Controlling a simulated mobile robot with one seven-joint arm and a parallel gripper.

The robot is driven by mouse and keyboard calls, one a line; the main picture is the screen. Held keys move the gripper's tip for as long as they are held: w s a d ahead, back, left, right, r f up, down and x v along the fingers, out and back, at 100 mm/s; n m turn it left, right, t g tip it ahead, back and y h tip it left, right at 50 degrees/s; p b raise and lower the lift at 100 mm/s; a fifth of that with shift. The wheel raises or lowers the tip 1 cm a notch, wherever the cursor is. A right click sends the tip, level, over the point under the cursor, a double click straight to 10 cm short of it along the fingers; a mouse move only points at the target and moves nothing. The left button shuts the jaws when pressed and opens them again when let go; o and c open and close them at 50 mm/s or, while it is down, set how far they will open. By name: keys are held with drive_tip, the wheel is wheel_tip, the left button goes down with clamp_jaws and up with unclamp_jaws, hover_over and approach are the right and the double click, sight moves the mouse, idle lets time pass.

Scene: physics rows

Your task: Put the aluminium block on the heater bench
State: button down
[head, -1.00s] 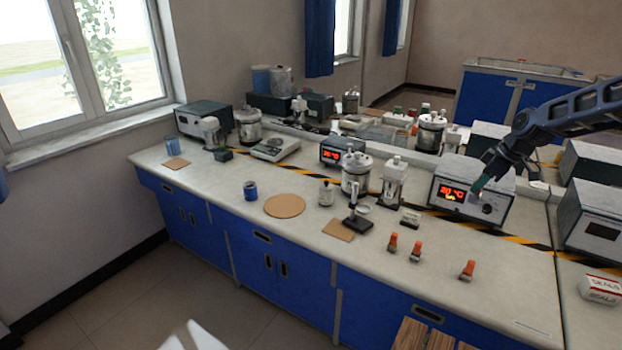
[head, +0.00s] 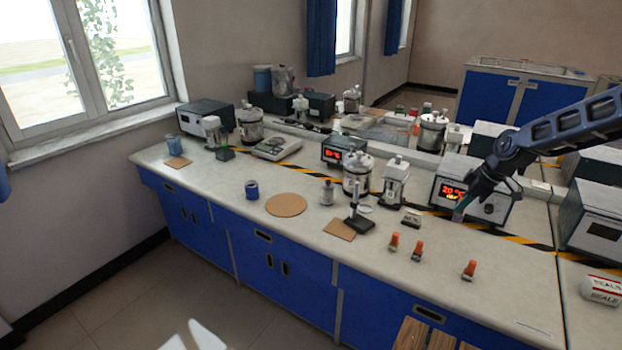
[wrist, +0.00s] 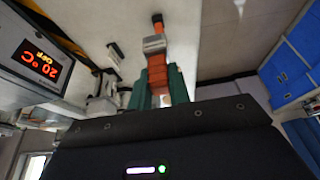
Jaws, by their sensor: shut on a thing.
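My gripper (head: 461,206) hangs in front of the heater with a red "20 °C" display (head: 477,193). A small grey piece, apparently the aluminium block (head: 457,216), shows at its fingertips. In the wrist view the green fingers (wrist: 162,88) are shut, with orange-red between them and a grey metallic piece (wrist: 153,44) beyond. I cannot tell whether the orange and grey parts are one thing. The heater's display, reading "20 °C OFF", is at the left of the wrist view (wrist: 40,62). I cannot tell whether the held piece touches anything.
Several orange-topped pieces stand on the bench in front, including one at the right (head: 469,270). A small dark block with a pale label (head: 412,218) and a black stand (head: 358,222) are to the left. A seals box (head: 604,289) is at the right. The bench front is mostly clear.

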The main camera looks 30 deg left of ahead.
drive_tip(key=shift+f, duration=0.25)
wheel_tip(320, 180, down, 20)
drive_tip(key=shift+r, duration=0.1)
idle(1.0)
drive_tip(key=c, duration=1.3)
unclamp_jaws()
drive_tip(key=shift+f, duration=0.2)
drive_tip(key=shift+r, duration=0.1)
drive_tip(key=shift+v, duration=6.05)
drive_tip(key=shift+d, duration=0.15)
